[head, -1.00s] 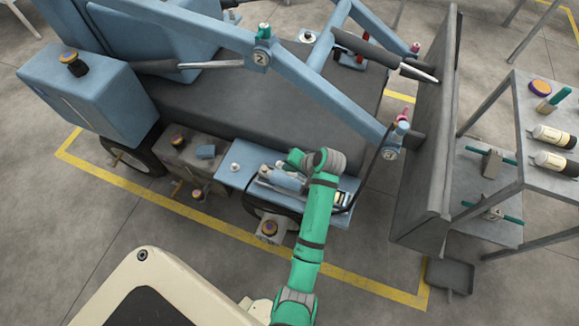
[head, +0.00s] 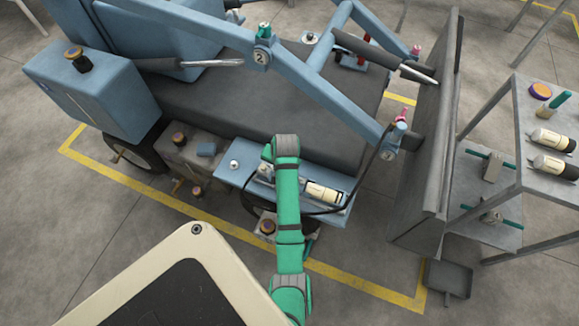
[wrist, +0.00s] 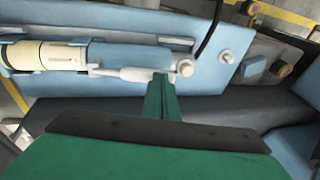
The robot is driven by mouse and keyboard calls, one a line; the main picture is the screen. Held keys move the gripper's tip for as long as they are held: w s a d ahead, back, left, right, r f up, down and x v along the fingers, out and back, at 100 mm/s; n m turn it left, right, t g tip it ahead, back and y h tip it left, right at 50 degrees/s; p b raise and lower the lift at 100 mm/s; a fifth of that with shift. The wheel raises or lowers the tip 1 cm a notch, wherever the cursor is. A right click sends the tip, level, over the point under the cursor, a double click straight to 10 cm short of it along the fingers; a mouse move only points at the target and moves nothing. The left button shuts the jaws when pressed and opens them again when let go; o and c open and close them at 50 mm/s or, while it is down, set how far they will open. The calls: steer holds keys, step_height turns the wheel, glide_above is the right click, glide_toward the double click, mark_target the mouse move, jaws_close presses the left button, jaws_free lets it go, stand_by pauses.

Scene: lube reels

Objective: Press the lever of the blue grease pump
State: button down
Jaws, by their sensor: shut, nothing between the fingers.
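The blue grease pump (wrist: 125,54) lies along a blue platform on the machine's side, with a cream cartridge (wrist: 42,54) at its left end in the wrist view. A pale grey lever (wrist: 125,73) runs along the pump toward a round knob. My green gripper (wrist: 162,82) is shut and empty, its tips overlapping the lever's right end near the knob. I cannot tell whether they touch it. In the head view the cartridge (head: 323,192) shows right of my arm, which hides the lever and the gripper tips.
The blue platform (head: 228,172) has a small fitting at its left end. A dark hose curves around its right end. Blue lift arms (head: 310,85) pass above, and a grey upright plate (head: 425,150) stands to the right. A shelf with bottles (head: 552,140) stands further right.

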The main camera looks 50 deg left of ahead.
steer(key=shift+s+a+f, duration=0.1)
steer(key=shift+a+f, duration=0.1)
steer(key=shift+f, duration=0.45)
steer(key=shift+s+a+f, duration=0.1)
steer(key=shift+f, duration=0.05)
steer(key=shift+s+f, duration=0.15)
steer(key=a+v, duration=0.2)
steer(key=v, duration=1.2)
steer(key=shift+s+r, duration=0.4)
steer(key=shift+r, duration=0.1)
steer(key=shift+w+a, duration=0.1)
stand_by(0.6)
